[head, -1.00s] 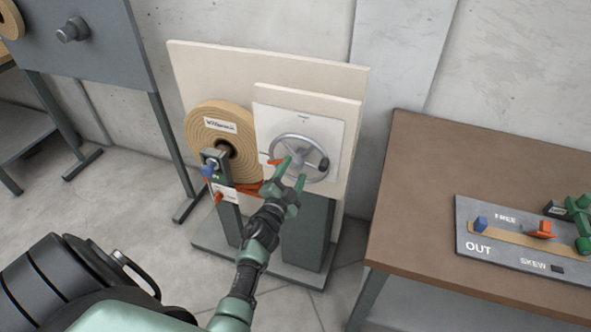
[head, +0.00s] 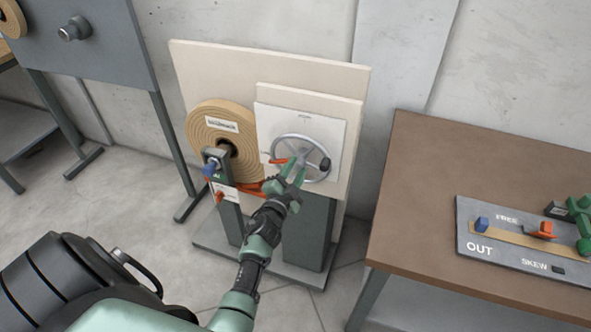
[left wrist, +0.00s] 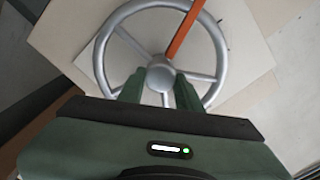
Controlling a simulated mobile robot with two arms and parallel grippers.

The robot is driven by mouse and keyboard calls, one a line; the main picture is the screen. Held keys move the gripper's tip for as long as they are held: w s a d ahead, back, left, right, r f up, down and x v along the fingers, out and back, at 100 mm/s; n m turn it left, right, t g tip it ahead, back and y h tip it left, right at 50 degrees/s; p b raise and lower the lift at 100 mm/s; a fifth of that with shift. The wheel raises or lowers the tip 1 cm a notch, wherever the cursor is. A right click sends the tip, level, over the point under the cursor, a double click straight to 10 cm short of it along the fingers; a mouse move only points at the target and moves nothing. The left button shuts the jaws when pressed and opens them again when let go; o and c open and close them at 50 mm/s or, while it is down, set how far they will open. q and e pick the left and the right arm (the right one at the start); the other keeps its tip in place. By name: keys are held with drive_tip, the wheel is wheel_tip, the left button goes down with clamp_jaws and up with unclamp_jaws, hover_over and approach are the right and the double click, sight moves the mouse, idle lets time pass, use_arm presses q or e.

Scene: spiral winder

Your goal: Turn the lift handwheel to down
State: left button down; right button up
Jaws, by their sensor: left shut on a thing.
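The lift handwheel (head: 288,137) is a grey spoked wheel with a dark knob on the right of its rim. It is mounted on a white plate on a cream upright board. My left gripper (head: 296,170) is in front of the wheel's middle. In the left wrist view, the two green fingers (left wrist: 160,88) are at either side of the wheel's hub (left wrist: 160,76), shut on the handwheel there. An orange pointer (left wrist: 185,28) reaches from near the hub past the rim. Lettering on the plate is too small to read. My right gripper is not in view.
A tan wound roll (head: 212,119) stands left of the wheel, with a blue knob (head: 209,170) and an orange-red handle in front. Open floor lies at the left.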

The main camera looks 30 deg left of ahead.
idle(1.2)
use_arm(q)
drive_tip(key=shift+n, duration=0.3)
